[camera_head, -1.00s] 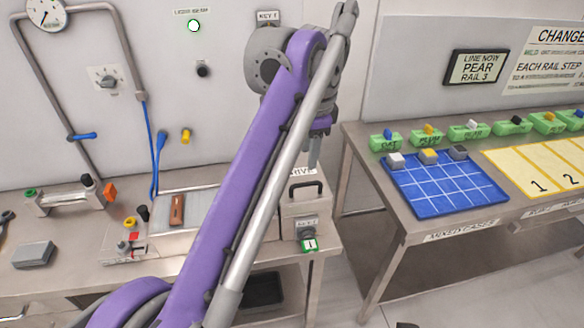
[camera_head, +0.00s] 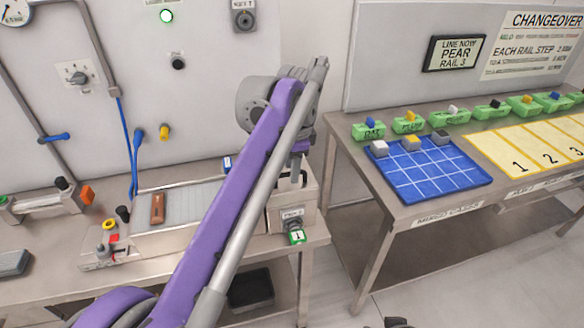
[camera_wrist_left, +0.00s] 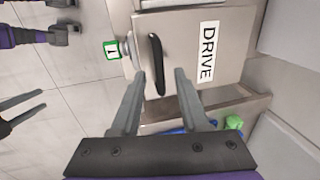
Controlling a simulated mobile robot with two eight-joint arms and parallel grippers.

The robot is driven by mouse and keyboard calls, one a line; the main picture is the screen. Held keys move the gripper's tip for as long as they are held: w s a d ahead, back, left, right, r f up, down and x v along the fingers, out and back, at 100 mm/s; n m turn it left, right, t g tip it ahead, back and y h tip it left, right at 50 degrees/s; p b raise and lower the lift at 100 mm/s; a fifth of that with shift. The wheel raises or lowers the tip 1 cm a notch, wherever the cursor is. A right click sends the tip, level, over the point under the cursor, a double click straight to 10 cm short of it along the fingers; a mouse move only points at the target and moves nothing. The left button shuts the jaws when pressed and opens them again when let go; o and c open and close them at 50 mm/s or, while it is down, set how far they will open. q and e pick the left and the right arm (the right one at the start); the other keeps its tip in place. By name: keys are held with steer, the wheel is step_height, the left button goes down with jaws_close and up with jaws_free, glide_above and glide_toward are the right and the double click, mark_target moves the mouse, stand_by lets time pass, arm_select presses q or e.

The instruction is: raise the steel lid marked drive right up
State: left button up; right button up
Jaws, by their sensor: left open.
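The steel lid (camera_wrist_left: 180,30) carries a white label reading DRIVE and a black bar handle (camera_wrist_left: 157,50) in the left wrist view. It looks shut. My left gripper (camera_wrist_left: 160,74) is open, its two fingers on either side of the handle's lower end in that view. I cannot tell whether they touch it or are at its height. In the head view my left gripper (camera_head: 296,176) is just above the steel box (camera_head: 311,190) at the bench's right end, and my arm hides part of the box. My right gripper (camera_wrist_left: 43,100) shows at the wrist view's left edge, fingers apart.
A green-framed tag (camera_head: 297,237) hangs by a knob on the box's front. A steel tray (camera_head: 190,200) with a brown block lies left of the box. To the right, across a floor gap, a table holds a blue grid board (camera_head: 430,180) and green bins.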

arm_select(q)
jaws_close()
stand_by(1.4)
